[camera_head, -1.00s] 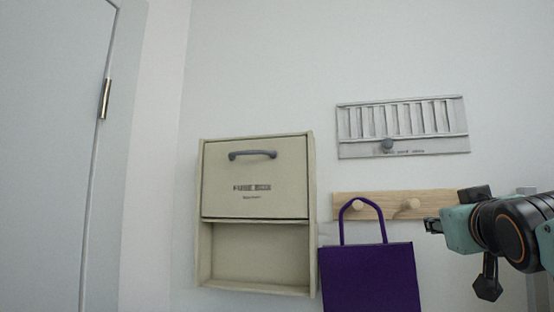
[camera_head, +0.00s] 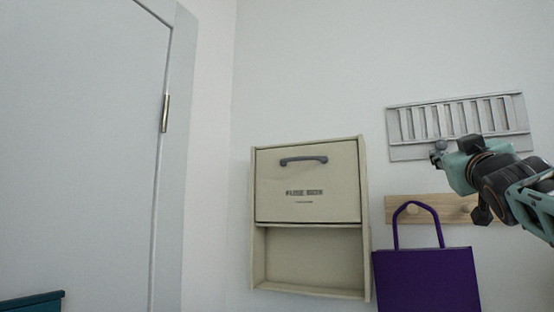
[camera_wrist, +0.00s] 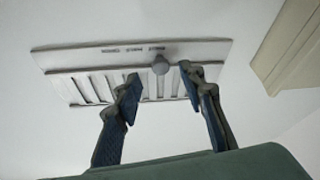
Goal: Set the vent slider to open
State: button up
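The white vent (camera_head: 512,112) is a slatted panel on the wall at the upper right of the head view. It also shows upside down in the wrist view (camera_wrist: 215,50). Its round grey slider knob (camera_wrist: 160,65) sits by the word at one end of a row of small labels, too small to read surely. In the head view the knob (camera_head: 440,145) is at the left part of the vent's lower strip. My gripper (camera_wrist: 159,78) is open and empty. Its fingertips are either side of the knob in the wrist view; contact cannot be told.
A beige fuse box (camera_head: 308,207) with a grey handle hangs left of the vent. Below the vent, a purple bag (camera_head: 427,282) hangs from a wooden peg rail (camera_head: 455,212). A door (camera_head: 80,150) stands at the left, with a teal object (camera_head: 32,302) low beside it.

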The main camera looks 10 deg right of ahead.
aim_at(443, 147)
jog(key=shift+p+x, duration=1.5)
jog(key=shift+x, duration=0.95)
jog(key=shift+c, duration=0.5)
jog(key=shift+f, duration=0.1)
grip_shut()
